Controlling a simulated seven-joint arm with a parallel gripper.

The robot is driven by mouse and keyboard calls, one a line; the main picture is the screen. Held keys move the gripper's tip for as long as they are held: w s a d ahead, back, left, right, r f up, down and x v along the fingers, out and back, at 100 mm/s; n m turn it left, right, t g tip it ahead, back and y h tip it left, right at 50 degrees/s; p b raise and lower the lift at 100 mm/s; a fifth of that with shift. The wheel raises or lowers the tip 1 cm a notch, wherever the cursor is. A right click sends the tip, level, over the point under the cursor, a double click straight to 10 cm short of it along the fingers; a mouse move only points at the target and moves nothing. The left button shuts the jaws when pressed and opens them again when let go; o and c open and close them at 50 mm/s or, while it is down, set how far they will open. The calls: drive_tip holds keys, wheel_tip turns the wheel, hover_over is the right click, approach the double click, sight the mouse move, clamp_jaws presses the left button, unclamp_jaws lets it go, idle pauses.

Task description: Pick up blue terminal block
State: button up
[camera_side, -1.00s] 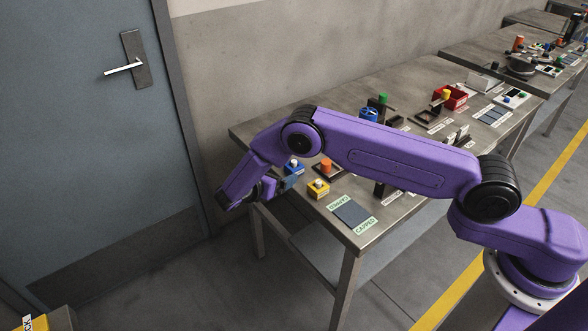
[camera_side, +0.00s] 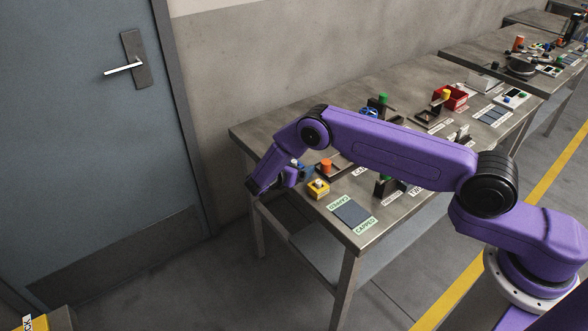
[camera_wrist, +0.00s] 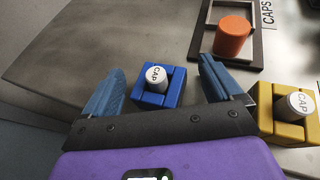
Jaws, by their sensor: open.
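The blue terminal block (camera_wrist: 153,96) sits on the table in the wrist view, with a white cylinder marked CAP (camera_wrist: 156,77) on it. My gripper (camera_wrist: 158,82) is open, one blue finger to the left of the block and one to the right, with a gap on each side. I cannot tell its height above the table. In the side view the block is mostly hidden behind my wrist; a small blue patch shows there, and I cannot tell block from finger. The gripper is near the table's left corner.
A yellow block (camera_wrist: 288,128) with a white cap stands close to the right finger; it also shows in the side view (camera_side: 318,190). An orange cylinder (camera_wrist: 232,38) stands in a dark frame (camera_wrist: 257,45) beyond the right finger. Bare table (camera_wrist: 75,50) lies to the left.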

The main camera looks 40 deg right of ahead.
drive_tip(key=c, duration=1.1)
drive_tip(key=shift+r, duration=0.15)
drive_tip(key=shift+r, duration=0.5)
wheel_tip(320, 180, up, 2)
drive_tip(key=shift+r, duration=0.1)
drive_tip(key=shift+s+d+r+n+t+y, duration=0.45)
drive_tip(key=shift+s+d+r, duration=0.45)
drive_tip(key=shift+s+r, duration=1.8)
drive_tip(key=shift+s+d+r+n+t+y, duration=0.2)
drive_tip(key=shift+s+d+r+n+t, duration=0.55)
drive_tip(key=shift+s+r, duration=2)
drive_tip(key=shift+s+d+r+n+t+y, duration=0.4)
drive_tip(key=shift+s+d+r, duration=0.85)
drive_tip(key=shift+s, duration=2.65)
